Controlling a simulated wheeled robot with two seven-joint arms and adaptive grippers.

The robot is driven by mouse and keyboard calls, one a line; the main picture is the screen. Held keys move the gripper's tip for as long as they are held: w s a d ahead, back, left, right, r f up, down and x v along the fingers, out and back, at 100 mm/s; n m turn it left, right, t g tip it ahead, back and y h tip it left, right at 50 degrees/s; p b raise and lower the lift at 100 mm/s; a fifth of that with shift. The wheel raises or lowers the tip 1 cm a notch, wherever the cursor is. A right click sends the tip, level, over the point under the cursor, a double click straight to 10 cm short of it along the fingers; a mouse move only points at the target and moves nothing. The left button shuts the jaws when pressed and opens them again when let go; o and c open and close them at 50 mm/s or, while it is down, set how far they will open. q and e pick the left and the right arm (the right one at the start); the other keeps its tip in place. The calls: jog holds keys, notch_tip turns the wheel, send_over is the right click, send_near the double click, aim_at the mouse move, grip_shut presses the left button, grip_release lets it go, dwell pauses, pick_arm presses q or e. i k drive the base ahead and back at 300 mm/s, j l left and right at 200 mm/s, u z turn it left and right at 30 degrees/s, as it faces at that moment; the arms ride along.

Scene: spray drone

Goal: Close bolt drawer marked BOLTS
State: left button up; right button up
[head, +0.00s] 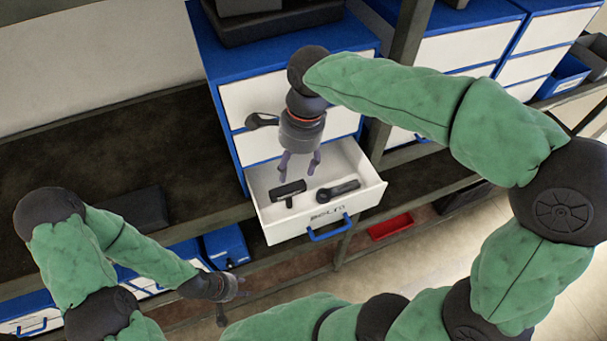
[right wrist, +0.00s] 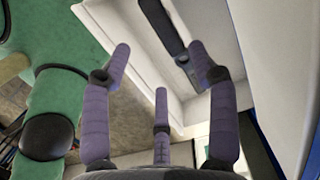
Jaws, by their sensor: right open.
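The white bolt drawer (head: 275,227) stands pulled out of the blue cabinet (head: 213,62), with dark lettering and a blue handle (head: 330,228) on its front. Two dark tools (head: 288,191) (head: 337,190) lie inside it. My right gripper (head: 300,174) is open and points down over the back part of the drawer. In the right wrist view its purple fingers (right wrist: 162,100) are spread with nothing between them, and the drawer's white wall (right wrist: 120,25) and a dark tool (right wrist: 165,28) show beyond. My left gripper (head: 240,285) is at lower left, away from the drawer; its jaws are too small to read.
More blue and white drawer cabinets (head: 465,45) stand to the right. A dark shelf (head: 110,150) runs left with a dark box (head: 135,208). A red bin (head: 390,227) and a blue bin (head: 226,246) sit lower down. The space before the drawer front is partly open.

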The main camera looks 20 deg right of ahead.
aim_at(343, 161)
jog(key=k+j+z, duration=0.15)
jog(key=z, duration=0.15)
jog(key=k+j+z, duration=0.2)
jog(key=z, duration=0.15)
jog(key=j+z, duration=0.55)
